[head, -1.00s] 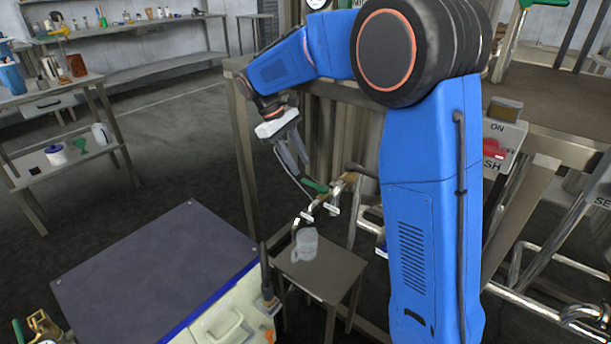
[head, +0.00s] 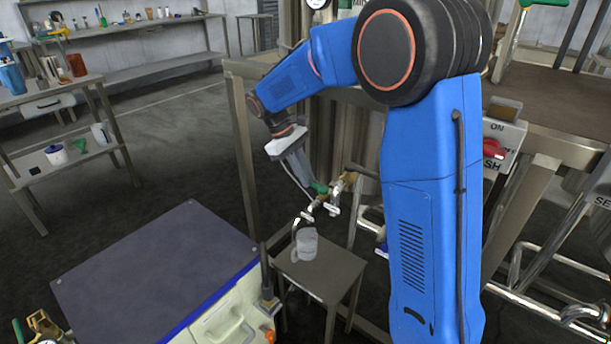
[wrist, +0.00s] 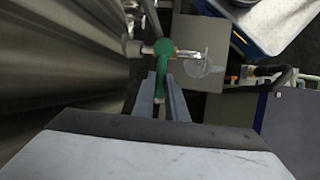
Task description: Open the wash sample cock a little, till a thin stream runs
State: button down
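The wash sample cock is a brass valve (head: 338,188) with a green handle (head: 319,187) on a thin pipe at the tank's side. In the wrist view the green handle (wrist: 161,48) runs between my two fingers. My gripper (head: 308,188) reaches down to it from above left. In the wrist view my gripper (wrist: 160,76) has its fingers close on both sides of the handle and looks shut on it. A clear jug (head: 307,244) stands under the bent spout; it also shows in the wrist view (wrist: 205,65). I can make out no stream.
The jug stands on a small grey stool (head: 335,273). A cart with a dark top (head: 150,265) is at the front left. A switch box with a red knob (head: 494,149) is at the right, by metal pipes and frames. Open floor lies to the left.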

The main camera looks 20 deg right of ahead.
jog(key=shift+s+a+n+t+h, duration=0.1)
jog(key=shift+s+a+n+t, duration=0.3)
jog(key=shift+n, duration=0.65)
jog(key=shift+s+a+n+t+h, duration=0.15)
jog(key=shift+s+n+t, duration=0.35)
jog(key=shift+n, duration=0.5)
jog(key=shift+s+a+n+t+h, duration=0.1)
jog(key=shift+s+a+n+t, duration=0.3)
jog(key=shift+n, duration=0.65)
jog(key=shift+s, duration=0.1)
jog(key=c, duration=1.8)
grip_release()
jog(key=shift+o, duration=0.2)
jog(key=v, duration=1.7)
jog(key=shift+r, duration=0.3)
